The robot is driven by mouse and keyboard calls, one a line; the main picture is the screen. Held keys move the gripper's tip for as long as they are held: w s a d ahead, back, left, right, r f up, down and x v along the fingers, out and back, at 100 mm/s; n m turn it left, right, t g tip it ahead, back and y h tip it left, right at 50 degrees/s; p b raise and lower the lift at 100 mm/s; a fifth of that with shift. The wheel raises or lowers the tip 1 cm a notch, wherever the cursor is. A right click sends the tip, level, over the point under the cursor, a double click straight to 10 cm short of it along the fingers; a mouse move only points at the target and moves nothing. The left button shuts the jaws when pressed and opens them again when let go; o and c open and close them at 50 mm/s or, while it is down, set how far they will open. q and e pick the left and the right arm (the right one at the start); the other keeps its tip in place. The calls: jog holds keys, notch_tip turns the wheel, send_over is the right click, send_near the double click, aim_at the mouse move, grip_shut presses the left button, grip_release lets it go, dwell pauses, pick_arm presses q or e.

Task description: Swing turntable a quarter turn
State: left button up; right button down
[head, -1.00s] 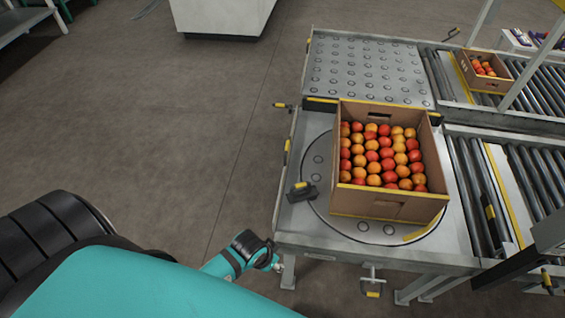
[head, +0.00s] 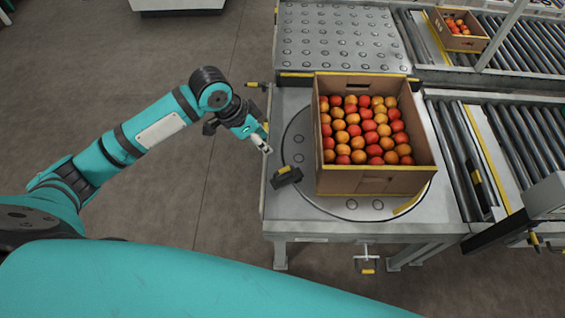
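The round grey turntable (head: 297,143) is set into a metal table. A cardboard box (head: 375,181) of red and orange tomatoes stands upright on it and hides most of its disc. A dark handle with a yellow top (head: 286,176) sits at the turntable's left edge. My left gripper (head: 265,148) is just above and left of that handle, over the table's left edge, apart from it. Its fingers look close together, but they are too small to tell whether they are open or shut. My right gripper is out of view.
A ball-transfer table (head: 340,40) adjoins at the back. Roller conveyors (head: 520,140) run off to the right, and a second tomato box (head: 459,30) stands on the far one. A clamp (head: 367,262) hangs under the front edge. The floor (head: 130,80) at left is clear.

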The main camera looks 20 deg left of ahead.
aim_at(286, 168)
pick_arm(q)
jog(key=b+x, duration=0.1)
jog(key=x, duration=1.5)
grip_shut()
